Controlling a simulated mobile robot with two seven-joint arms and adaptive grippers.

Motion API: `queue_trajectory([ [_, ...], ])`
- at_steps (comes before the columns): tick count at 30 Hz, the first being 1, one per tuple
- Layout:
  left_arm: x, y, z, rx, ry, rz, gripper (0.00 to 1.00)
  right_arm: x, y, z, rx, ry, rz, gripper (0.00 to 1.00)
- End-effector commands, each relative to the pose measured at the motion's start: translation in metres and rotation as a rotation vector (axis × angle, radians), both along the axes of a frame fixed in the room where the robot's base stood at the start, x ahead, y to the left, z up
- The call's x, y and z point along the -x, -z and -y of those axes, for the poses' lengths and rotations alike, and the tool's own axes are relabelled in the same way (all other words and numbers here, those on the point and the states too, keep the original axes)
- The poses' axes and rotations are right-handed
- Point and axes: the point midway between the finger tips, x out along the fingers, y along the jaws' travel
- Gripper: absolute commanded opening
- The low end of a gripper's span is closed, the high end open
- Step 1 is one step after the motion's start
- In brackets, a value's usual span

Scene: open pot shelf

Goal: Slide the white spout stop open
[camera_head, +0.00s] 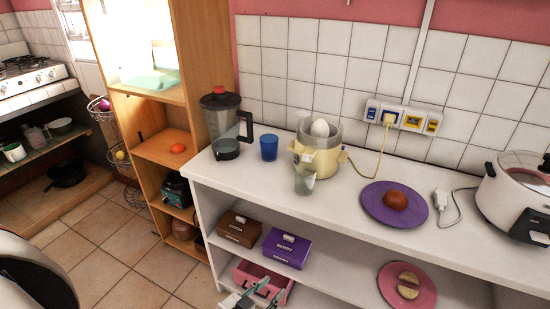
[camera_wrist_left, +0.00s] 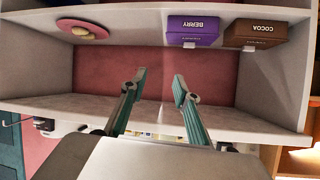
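The cream citrus juicer (camera_head: 325,162) stands on the white counter, with a clear glass (camera_head: 304,183) at its front left. The white spout stop is too small to make out at the juicer's front, above the glass. My left gripper (camera_head: 262,291) is low at the bottom of the head view, in front of the lower shelf and well below and left of the juicer. In the left wrist view my left gripper (camera_wrist_left: 160,77) has its two fingers spread with nothing between them. The juicer is not clearly visible in that view. My right gripper is not in view.
A blender (camera_head: 226,128) and blue cup (camera_head: 268,147) stand left of the juicer. A purple plate (camera_head: 377,210) and a white cooker (camera_head: 515,190) are right. Brown COCOA (camera_head: 238,229) and purple BERRY (camera_head: 287,248) boxes sit on the shelf below. The juicer's cord (camera_head: 374,160) runs right.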

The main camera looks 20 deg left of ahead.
Motion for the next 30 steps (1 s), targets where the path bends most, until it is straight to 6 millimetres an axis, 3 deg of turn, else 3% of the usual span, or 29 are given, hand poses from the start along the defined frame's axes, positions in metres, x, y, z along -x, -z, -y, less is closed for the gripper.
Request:
queue_trajectory([
  [1,-0.024,-0.023,0.002,0.01,-0.014,0.043,0.31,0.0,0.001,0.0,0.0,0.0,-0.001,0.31],
  [3,-0.052,-0.055,0.003,0.025,-0.039,0.097,0.31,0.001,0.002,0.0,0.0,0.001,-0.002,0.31],
  [5,-0.077,-0.085,0.004,0.041,-0.063,0.148,0.31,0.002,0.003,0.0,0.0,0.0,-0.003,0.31],
  [9,-0.127,-0.169,0.004,0.089,-0.126,0.278,0.31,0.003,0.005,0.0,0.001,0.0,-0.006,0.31],
  [12,-0.15,-0.223,0.001,0.124,-0.168,0.359,0.31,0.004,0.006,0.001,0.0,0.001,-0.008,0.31],
  [15,-0.162,-0.26,-0.001,0.152,-0.197,0.415,0.31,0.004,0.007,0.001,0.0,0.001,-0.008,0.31],
  [19,-0.169,-0.282,-0.003,0.171,-0.215,0.447,0.31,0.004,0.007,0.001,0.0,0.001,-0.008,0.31],
  [23,-0.179,-0.285,-0.003,0.172,-0.217,0.452,0.31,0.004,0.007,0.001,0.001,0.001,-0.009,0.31],
  [30,-0.216,-0.284,-0.004,0.171,-0.216,0.451,0.31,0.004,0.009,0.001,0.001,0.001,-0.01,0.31],
])
